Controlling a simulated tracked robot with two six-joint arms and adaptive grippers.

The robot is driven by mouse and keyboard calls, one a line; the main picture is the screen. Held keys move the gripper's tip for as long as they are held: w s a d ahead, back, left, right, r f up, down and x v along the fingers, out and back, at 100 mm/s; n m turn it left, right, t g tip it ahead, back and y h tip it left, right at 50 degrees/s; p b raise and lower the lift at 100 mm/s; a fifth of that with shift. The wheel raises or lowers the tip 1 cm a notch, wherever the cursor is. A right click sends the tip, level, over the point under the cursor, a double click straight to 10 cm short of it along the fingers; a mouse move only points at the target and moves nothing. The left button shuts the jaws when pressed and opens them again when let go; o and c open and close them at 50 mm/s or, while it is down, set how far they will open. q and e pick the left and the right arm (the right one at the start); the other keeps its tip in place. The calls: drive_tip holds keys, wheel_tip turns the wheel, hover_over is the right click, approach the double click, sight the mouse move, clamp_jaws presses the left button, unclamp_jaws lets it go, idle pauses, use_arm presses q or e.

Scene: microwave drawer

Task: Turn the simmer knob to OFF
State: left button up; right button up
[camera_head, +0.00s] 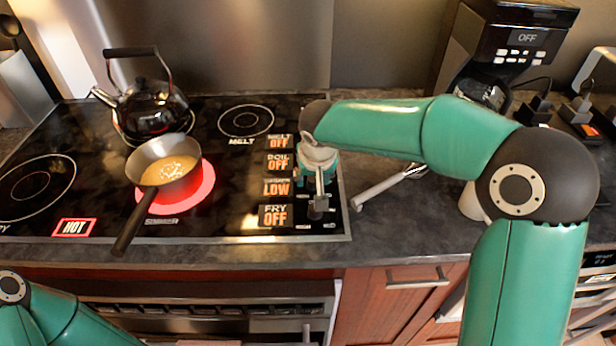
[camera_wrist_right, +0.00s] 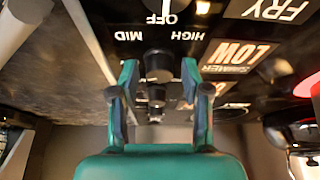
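The simmer display (camera_head: 277,187) reads LOW in the head view, and LOW shows beside a dark knob in the right wrist view (camera_wrist_right: 238,53). That dark knob (camera_wrist_right: 158,66), apparently the simmer knob, stands between my right gripper's fingers (camera_wrist_right: 160,80), with a small gap seen on each side. OFF, MID and HIGH are printed near it. In the head view my right gripper (camera_head: 319,185) reaches over the knob row and hides most of it. My left gripper is out of view; only part of the left arm shows at the lower left.
A pan of food (camera_head: 168,163) sits on the glowing red burner. A black kettle (camera_head: 152,108) stands behind it. Displays for fry (camera_head: 275,216), boil (camera_head: 279,162) and melt (camera_head: 279,139) read OFF. A coffee maker (camera_head: 505,45) stands at the back right. More knobs (camera_wrist_right: 157,95) lie beyond in the wrist view.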

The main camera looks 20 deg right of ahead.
clamp_jaws()
drive_tip(key=shift+a, duration=0.35)
drive_tip(key=shift+d, duration=0.2)
